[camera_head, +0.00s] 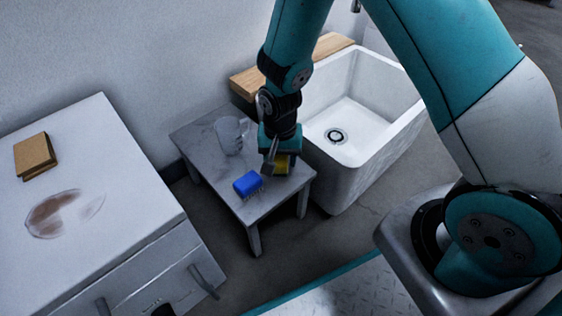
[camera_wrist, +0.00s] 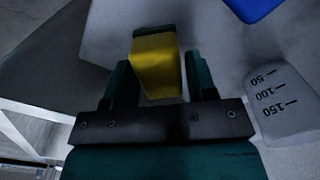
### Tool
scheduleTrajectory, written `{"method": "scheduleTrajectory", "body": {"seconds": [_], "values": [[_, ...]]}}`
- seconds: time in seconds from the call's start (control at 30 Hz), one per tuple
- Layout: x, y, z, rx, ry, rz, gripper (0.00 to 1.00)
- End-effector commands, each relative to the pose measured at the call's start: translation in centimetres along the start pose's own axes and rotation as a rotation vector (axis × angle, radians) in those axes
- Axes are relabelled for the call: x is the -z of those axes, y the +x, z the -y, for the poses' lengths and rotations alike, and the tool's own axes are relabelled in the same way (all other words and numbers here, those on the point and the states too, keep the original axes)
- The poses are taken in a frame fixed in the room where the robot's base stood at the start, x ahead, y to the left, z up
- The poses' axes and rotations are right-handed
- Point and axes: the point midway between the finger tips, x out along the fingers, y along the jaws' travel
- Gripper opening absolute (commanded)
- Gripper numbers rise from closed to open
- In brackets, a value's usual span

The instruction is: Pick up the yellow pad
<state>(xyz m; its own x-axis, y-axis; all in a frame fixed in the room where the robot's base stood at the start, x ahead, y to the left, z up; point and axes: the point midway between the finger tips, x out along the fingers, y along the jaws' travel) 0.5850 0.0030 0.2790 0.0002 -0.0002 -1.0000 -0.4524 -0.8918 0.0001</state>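The yellow pad (camera_head: 281,165) is at the small grey table, partly hidden by my gripper in the head view. In the wrist view the yellow pad (camera_wrist: 157,66) lies between my gripper's two fingers, with a visible gap on each side. My gripper (camera_wrist: 160,80) is open around it, pointing down at the table. In the head view my gripper (camera_head: 272,163) is over the table's right part. I cannot tell how far the fingertips are from the tabletop.
A blue brush or sponge (camera_head: 248,184) and a clear measuring cup (camera_head: 230,135) share the small table (camera_head: 205,160). A white sink (camera_head: 350,125) stands close on the right. A white cabinet (camera_head: 130,215) with a tan sponge (camera_head: 34,155) and a brown stain (camera_head: 57,212) is at left.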

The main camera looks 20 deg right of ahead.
Motion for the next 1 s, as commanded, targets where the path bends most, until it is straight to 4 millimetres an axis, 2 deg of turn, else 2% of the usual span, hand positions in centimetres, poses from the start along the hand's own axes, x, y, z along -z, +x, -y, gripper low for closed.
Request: {"method": "scheduleTrajectory", "body": {"seconds": [0.03,0.1,0.13,0.2,0.43,0.57,0.77,1.0], "values": [[0.0,0.0,0.0,0.000,0.000,0.000,0.40],[0.0,0.0,0.0,0.000,0.000,0.000,0.24],[0.0,0.0,0.0,0.000,0.000,0.000,0.19],[0.0,0.0,0.0,0.000,0.000,0.000,0.15],[0.0,-0.2,0.0,0.000,0.000,0.000,0.15],[0.0,-1.1,0.0,0.001,0.000,-0.001,0.15],[0.0,-4.8,0.0,0.002,0.000,-0.002,0.15],[0.1,-12.1,0.1,0.003,0.000,-0.003,0.15]]}}
